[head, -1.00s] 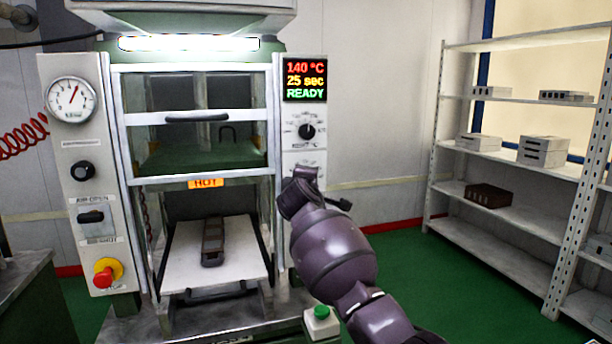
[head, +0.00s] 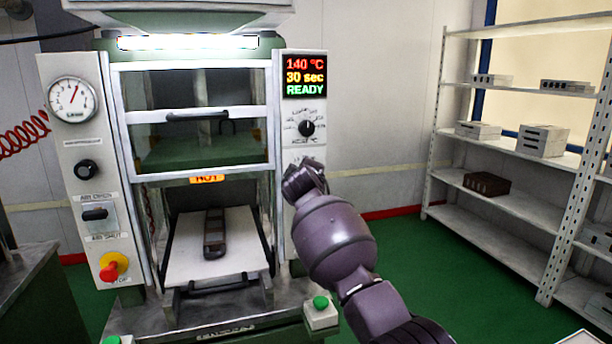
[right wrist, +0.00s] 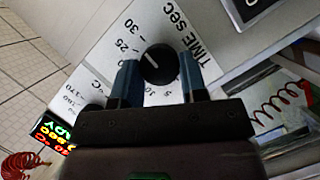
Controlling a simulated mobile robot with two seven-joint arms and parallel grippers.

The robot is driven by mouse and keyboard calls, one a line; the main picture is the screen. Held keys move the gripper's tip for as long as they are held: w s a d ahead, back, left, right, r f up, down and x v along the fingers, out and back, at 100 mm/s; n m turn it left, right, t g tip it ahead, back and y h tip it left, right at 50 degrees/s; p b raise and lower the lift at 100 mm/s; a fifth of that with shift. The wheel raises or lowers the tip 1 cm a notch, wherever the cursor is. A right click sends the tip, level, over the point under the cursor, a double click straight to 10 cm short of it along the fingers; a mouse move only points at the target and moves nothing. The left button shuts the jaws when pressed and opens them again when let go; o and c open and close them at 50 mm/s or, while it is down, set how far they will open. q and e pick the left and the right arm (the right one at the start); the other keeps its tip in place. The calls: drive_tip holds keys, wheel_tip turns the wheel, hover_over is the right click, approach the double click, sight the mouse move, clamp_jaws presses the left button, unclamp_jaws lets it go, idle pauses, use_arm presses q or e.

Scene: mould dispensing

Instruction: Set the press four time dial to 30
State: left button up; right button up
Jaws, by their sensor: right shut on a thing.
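The press's time dial (right wrist: 158,66) is a black round knob with a white pointer line, on a white panel marked "TIME sec", in the right wrist view. My right gripper (right wrist: 159,60) has its two blue-grey fingers on either side of the knob, shut on it. In the head view my right gripper (head: 305,178) is at the lower part of the press's right panel and hides the time dial. The display (head: 304,77) above reads 140 °C, 30 sec, READY. My left gripper is not in view.
The temperature dial (head: 306,128) sits just above my right gripper. A shelf rack (head: 500,233) stands to the right.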

drive_tip(key=o, duration=0.9)
drive_tip(key=s, duration=0.3)
drive_tip(key=s+r+b, duration=0.1)
drive_tip(key=s, duration=0.3)
drive_tip(key=s+r, duration=0.1)
drive_tip(key=s, duration=0.2)
drive_tip(key=shift+s+a, duration=0.15)
drive_tip(key=shift+s, duration=0.15)
